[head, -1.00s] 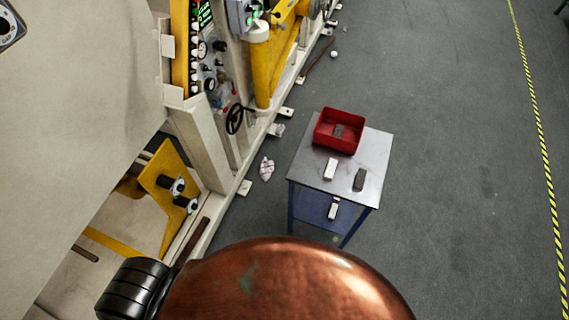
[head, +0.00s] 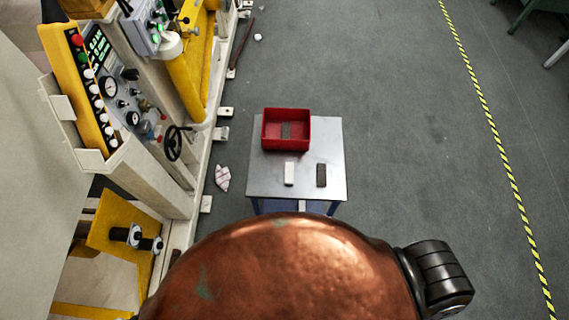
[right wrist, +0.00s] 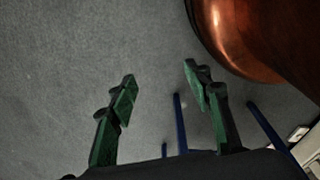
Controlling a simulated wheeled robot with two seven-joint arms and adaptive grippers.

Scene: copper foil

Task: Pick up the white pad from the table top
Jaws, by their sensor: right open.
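The white pad (head: 289,174) lies flat on the grey table top (head: 335,145), towards its near edge, in the head view. A dark pad (head: 321,175) lies to its right, apart from it. My right gripper (right wrist: 160,75) is open and empty in the right wrist view, with its green fingers wide apart and grey floor behind them. Blue table legs (right wrist: 180,120) show beyond the fingers. The white pad cannot be made out in the right wrist view. Neither gripper shows in the head view.
A red bin (head: 286,145) with a dark piece inside stands at the back of the table. A machine with a control panel (head: 98,95) stands at left; a crumpled cloth (head: 223,178) lies on the floor. Open floor (head: 410,170) lies right of the table.

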